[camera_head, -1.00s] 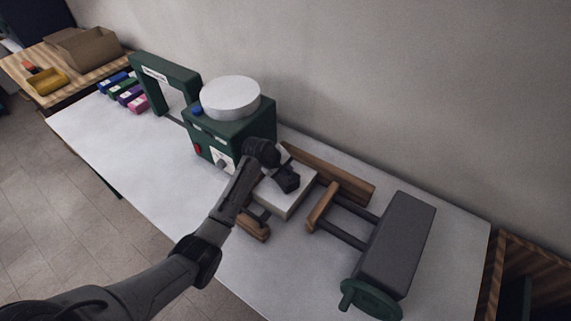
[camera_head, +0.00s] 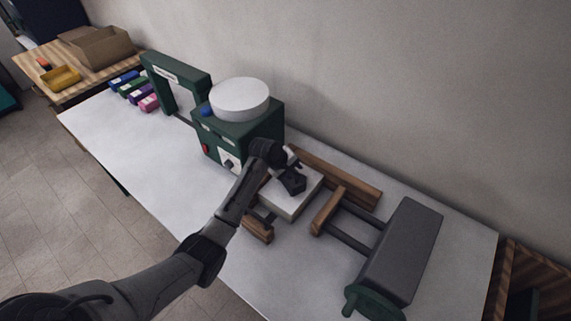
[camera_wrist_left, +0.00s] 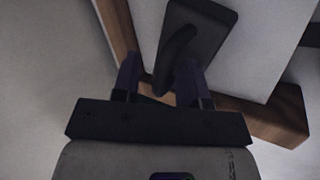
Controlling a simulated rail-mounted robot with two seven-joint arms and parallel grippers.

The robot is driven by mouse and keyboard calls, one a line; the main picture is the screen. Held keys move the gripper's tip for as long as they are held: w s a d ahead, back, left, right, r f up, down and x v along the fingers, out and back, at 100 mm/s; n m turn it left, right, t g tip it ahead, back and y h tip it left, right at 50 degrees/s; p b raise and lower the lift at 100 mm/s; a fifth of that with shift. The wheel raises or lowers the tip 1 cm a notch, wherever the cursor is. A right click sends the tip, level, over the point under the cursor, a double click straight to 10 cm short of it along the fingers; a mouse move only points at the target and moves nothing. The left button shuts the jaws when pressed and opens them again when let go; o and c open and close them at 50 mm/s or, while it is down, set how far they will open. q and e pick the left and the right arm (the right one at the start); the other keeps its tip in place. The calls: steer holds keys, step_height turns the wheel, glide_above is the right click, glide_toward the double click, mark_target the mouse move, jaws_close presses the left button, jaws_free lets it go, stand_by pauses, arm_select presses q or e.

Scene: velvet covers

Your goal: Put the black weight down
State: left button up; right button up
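The black weight (camera_wrist_left: 208,24), a dark block with a curved handle, lies on a white block in the left wrist view. The white block (camera_head: 284,208) sits among wooden bars of the press on the table. My left gripper (camera_wrist_left: 160,82) is at the weight. Its two fingers stand apart, with the handle's near end between or just beyond them and a gap showing beside it. In the head view my left gripper (camera_head: 284,176) is over the white block, and its dark shape merges with the weight. My right gripper is not in view.
A green machine with a round white top (camera_head: 240,98) stands close behind my left wrist. A grey roller with a green wheel (camera_head: 372,304) is at the right. A green frame (camera_head: 177,84) and several coloured boxes (camera_head: 148,103) are at the far left. The table's left front (camera_head: 138,160) is clear.

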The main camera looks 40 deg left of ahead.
arm_select(q)
steer(key=p+v, duration=0.2)
steer(key=v, duration=0.9)
steer(key=shift+s+r, duration=0.15)
steer(key=shift+r, duration=0.15)
